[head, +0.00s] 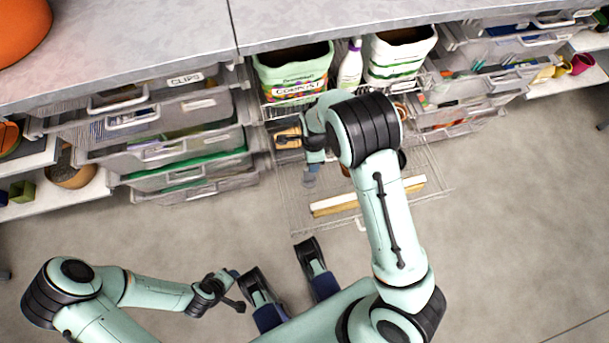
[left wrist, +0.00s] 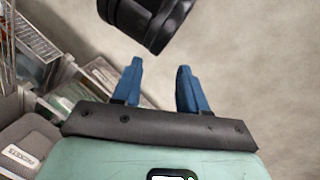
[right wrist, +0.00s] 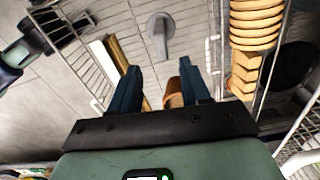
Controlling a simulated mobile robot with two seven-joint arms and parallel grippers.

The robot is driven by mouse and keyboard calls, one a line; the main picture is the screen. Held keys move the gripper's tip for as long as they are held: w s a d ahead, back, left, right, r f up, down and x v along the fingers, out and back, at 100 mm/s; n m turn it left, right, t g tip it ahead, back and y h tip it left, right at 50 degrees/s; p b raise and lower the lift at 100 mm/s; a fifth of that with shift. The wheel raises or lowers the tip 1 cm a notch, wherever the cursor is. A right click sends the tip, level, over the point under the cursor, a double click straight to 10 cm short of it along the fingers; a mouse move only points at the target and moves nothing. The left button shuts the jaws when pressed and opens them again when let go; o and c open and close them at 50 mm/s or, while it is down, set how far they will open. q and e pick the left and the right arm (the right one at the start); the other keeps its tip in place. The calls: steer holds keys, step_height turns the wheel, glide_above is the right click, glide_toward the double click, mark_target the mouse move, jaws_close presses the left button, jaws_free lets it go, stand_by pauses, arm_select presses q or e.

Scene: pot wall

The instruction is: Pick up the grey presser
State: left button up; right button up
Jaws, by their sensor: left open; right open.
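The grey presser (right wrist: 160,32) lies on the wire drawer in the right wrist view, with a flat pad and a narrow neck. It is ahead of my right gripper (right wrist: 158,82), which is open and not touching it. In the head view my right forearm partly covers that drawer. My left gripper (head: 237,290) hangs low at the left over the floor. It also shows open and empty in the left wrist view (left wrist: 158,72).
Stacked terracotta pots (right wrist: 255,40) and a small pot (right wrist: 173,92) are close to my right fingers. Plastic drawers (head: 170,150) flank at left.

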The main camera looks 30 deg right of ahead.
steer(key=b, duration=0.1)
glide_above(309, 175)
steer(key=d, duration=0.1)
step_height(309, 175, down, 5)
steer(key=shift+w+f, duration=0.1)
steer(key=shift+w, duration=0.05)
step_height(309, 175, down, 2)
steer(key=shift+w+a+b, duration=0.1)
steer(key=shift+a+b, duration=0.05)
steer(key=shift+b, duration=0.55)
step_height(309, 175, down, 3)
steer(key=shift+w+a+r+b, duration=0.1)
steer(key=shift+b, duration=0.5)
arm_select(q)
steer(key=shift+n+y, duration=0.3)
steer(key=f, duration=0.1)
steer(key=a+f, duration=0.1)
steer(key=f, duration=0.1)
steer(key=w+a+f, duration=0.1)
steer(key=f, duration=0.1)
steer(key=shift+a+f, duration=0.2)
arm_select(e)
jaws_close()
